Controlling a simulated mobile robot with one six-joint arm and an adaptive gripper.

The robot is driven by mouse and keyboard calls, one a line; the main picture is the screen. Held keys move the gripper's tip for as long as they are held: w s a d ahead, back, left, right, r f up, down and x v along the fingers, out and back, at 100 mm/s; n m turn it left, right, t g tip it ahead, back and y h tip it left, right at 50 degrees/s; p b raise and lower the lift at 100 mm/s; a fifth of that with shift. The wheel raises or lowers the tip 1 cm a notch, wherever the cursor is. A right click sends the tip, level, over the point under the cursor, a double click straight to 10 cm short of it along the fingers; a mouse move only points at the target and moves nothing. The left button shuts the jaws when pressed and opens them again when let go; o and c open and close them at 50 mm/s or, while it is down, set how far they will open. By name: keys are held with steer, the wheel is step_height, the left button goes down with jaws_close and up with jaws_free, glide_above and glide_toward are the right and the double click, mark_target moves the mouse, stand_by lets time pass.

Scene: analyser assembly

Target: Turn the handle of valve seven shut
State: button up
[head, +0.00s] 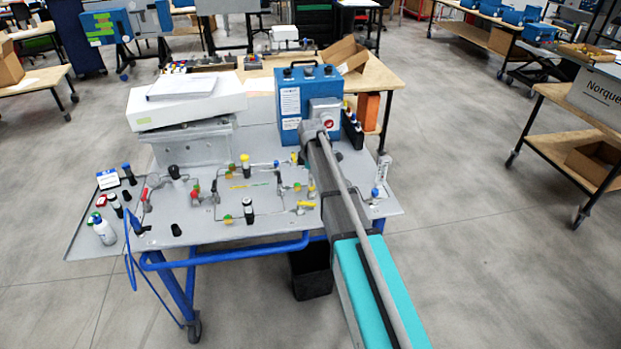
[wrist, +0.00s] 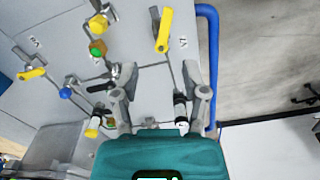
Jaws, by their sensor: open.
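In the wrist view a yellow lever handle (wrist: 164,30) stands beyond my fingertips, near the right edge of the grey panel. A small label (wrist: 183,43) beside it seems to read V7. My gripper (wrist: 155,73) is open, its two grey fingers spread wide and apart from the handle. Nothing is held between them. In the head view a yellow handle (head: 306,204) lies just left of my arm; I cannot tell for sure that it is the same one. My gripper is hidden by my arm there.
Other valves (wrist: 98,24) with yellow, green and blue parts and grey pipes lie left of my gripper. A blue rail (wrist: 208,60) runs along the panel's right edge. A blue box (head: 306,97) and white equipment (head: 186,103) stand at the table's back.

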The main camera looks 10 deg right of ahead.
steer(key=s+f+m+b, duration=1.5)
steer(key=s+f+b, duration=1)
steer(key=s, duration=0.4)
steer(key=shift+s+a, duration=0.15)
stand_by(1.4)
steer(key=shift+r, duration=0.15)
steer(key=w+r+n+p, duration=1.2)
steer(key=w+r+p, duration=1.5)
steer(key=w+r, duration=0.1)
steer(key=shift+w+n+p, duration=0.3)
steer(key=shift+p, duration=0.1)
steer(key=shift+f, duration=0.1)
